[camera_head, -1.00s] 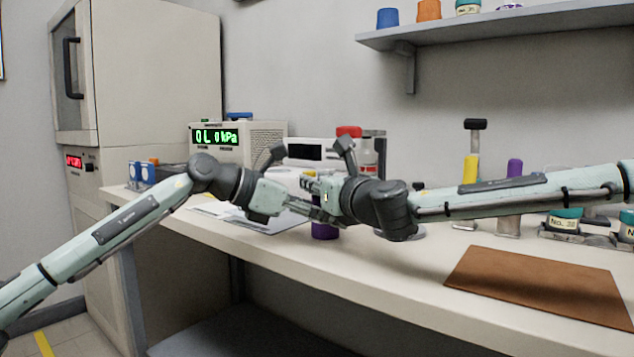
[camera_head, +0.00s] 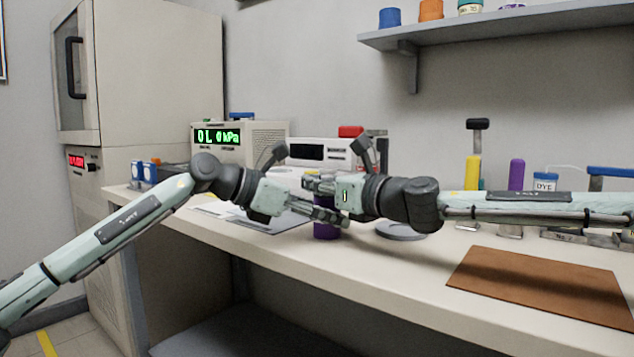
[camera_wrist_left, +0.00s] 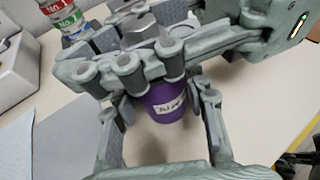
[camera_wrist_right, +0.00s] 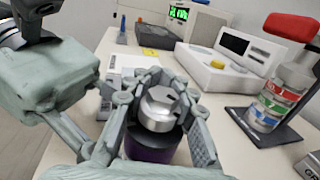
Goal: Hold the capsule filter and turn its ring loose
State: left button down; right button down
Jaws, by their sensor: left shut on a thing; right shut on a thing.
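The capsule filter stands upright on the bench, with a purple body (camera_head: 326,231) and a silver faceted top (camera_wrist_right: 158,108). The purple body (camera_wrist_left: 166,102) carries a white label in the left wrist view. My left gripper (camera_head: 325,213) is shut on the purple body, one finger on each side. My right gripper (camera_head: 312,183) is just above it, shut on the silver upper part; its fingers flank this part in the right wrist view (camera_wrist_right: 158,92). The fingers hide most of the ring, so I cannot see whether it has turned.
A brown mat (camera_head: 540,285) lies at the bench's front right. A grey round base (camera_head: 401,231) stands right of the filter. Behind are a white instrument (camera_head: 322,152) and a pressure display (camera_head: 236,137).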

jog(key=shift+s+a+n+g+y, duration=0.15)
jog(key=shift+s+n+g+y, duration=0.05)
jog(key=shift+n+g+y, duration=0.5)
jog(key=shift+s+a+n+g+y, duration=0.15)
jog(key=shift+n+g+y, duration=0.45)
jog(key=shift+g+y, duration=0.15)
jog(key=c, duration=1.2)
grip_release()
jog(key=shift+v, duration=3.75)
